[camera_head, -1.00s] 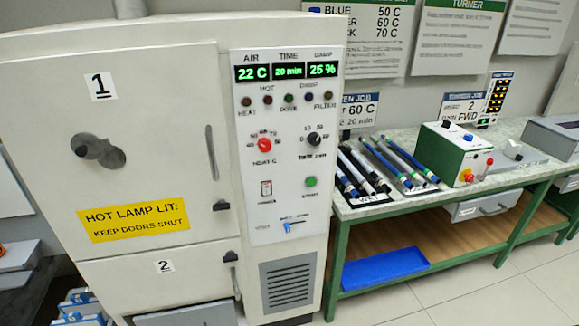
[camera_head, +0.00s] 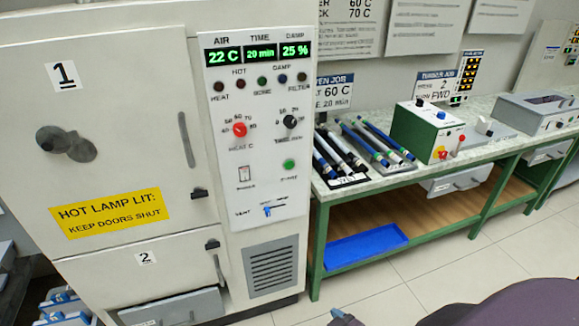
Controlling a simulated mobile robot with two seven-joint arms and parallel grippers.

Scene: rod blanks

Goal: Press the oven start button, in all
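The oven (camera_head: 120,130) stands at the left, with a light control panel (camera_head: 262,190) on its right side. The green start button (camera_head: 289,165) is on the panel, above a small blurred label, right of a power switch (camera_head: 244,174). Nothing touches or covers it. Above are a red knob (camera_head: 239,129), a black knob (camera_head: 290,122) and displays (camera_head: 256,53) reading 22 C, 20 min and 25 %. The indicator lamps (camera_head: 262,81) look dark. Dark rounded parts, likely of my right arm, show at the bottom edge.
Door 1 (camera_head: 95,110) and door 2 (camera_head: 140,280) look shut. Right of the oven is a green-framed bench (camera_head: 400,182) with rods on racks, a green-and-white control box (camera_head: 428,130) and a grey box (camera_head: 538,112). A blue tray (camera_head: 365,247) lies on its lower shelf. Floor in front is clear.

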